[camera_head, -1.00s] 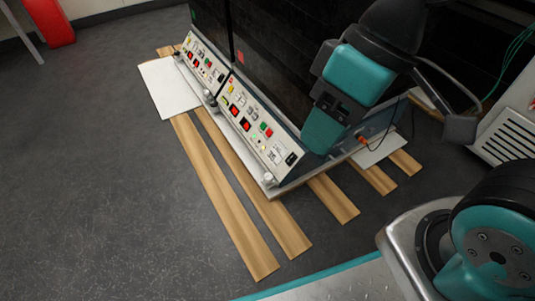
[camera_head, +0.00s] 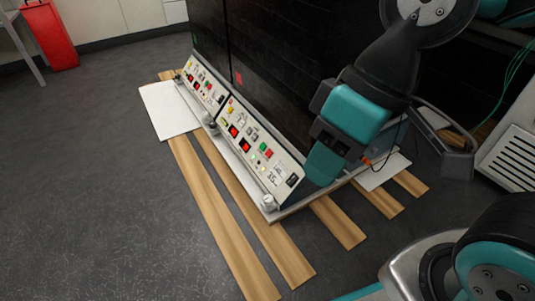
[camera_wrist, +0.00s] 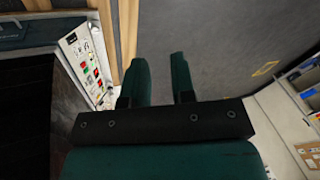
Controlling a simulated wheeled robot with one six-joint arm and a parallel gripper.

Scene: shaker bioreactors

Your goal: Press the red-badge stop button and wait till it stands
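A red badge (camera_head: 238,78) is on the dark front of the nearer shaker cabinet. Below it is a sloped light control panel (camera_head: 256,161) with red displays, coloured buttons and a lit lamp. A small red button (camera_head: 269,154) sits beside a green one (camera_head: 263,146) on it; the labels are too small to read. The panel also shows at the left in the wrist view (camera_wrist: 83,55). My gripper (camera_head: 323,170) hangs just right of the panel's near end, apart from the buttons. In the wrist view its two teal fingers (camera_wrist: 161,68) are apart with nothing between them.
A second cabinet with a green badge (camera_head: 194,41) and a similar panel (camera_head: 203,84) stands farther left. Wooden strips (camera_head: 215,210) and a white sheet (camera_head: 168,108) lie on the floor. The grey floor on the left is clear. A red container (camera_head: 50,35) stands far left.

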